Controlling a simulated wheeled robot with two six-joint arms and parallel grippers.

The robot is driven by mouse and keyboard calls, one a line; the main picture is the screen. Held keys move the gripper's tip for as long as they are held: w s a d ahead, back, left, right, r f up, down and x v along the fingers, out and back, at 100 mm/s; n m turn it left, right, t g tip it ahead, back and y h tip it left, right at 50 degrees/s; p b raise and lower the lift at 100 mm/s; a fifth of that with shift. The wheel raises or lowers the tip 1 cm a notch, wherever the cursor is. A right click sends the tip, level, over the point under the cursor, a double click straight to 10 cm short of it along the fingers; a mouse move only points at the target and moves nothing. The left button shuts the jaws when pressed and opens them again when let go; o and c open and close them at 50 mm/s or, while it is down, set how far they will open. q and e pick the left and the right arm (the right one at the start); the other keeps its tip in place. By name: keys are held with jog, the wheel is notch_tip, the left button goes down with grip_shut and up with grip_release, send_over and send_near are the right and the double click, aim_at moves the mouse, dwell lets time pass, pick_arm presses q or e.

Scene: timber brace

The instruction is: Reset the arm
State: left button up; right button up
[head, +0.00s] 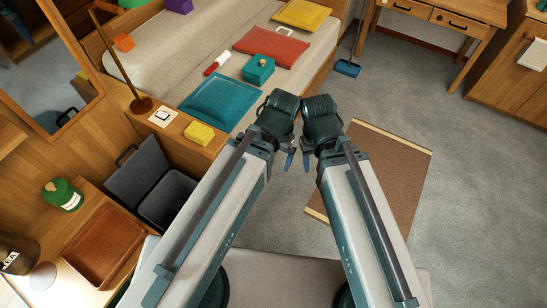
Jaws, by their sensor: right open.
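Both my arms reach up from the bottom of the head view, side by side and close together. My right gripper (307,160) is small and dark with a bluish tip, just below the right wrist. It is open, with nothing seen in it. My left gripper (289,160) hangs beside it, partly hidden by its own wrist, so its jaws are unclear. Both are in front of the bench and touch nothing that I can see.
A cushioned bench (165,70) holds a teal cushion (218,102), a teal box (258,69) and a red cushion (272,47). A yellow block (199,133) lies on the ledge. A brown mat (385,180) lies at right; grey floor (470,190) beyond is clear.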

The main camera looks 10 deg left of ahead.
dwell(0.3)
notch_tip(320, 180, up, 4)
jog(key=p, duration=0.3)
jog(key=shift+f+p, duration=0.15)
jog(key=shift+p, duration=0.2)
dwell(0.8)
